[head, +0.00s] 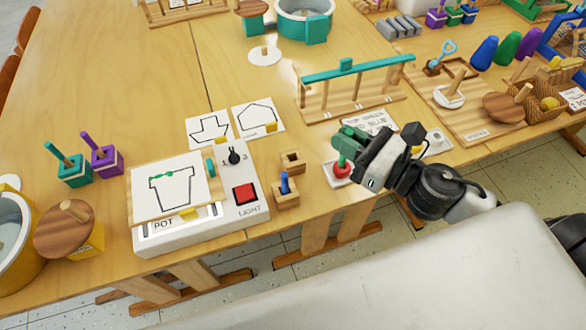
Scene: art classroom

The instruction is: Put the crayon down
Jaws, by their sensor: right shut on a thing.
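My right gripper (348,146) comes in from the right and is shut on a green thing (342,158), which looks like the crayon. To the left, a blue crayon (284,183) stands upright in a small wooden block (287,201). A similar wooden block (292,169) behind it is empty. My left gripper is not in view.
A white light box (200,237) with a pot drawing marked in green and a red button (244,194) lies left. Two drawing cards (257,113) lie behind it. A wooden rack (355,95) with a teal bar stands behind my gripper. The table's front edge is close.

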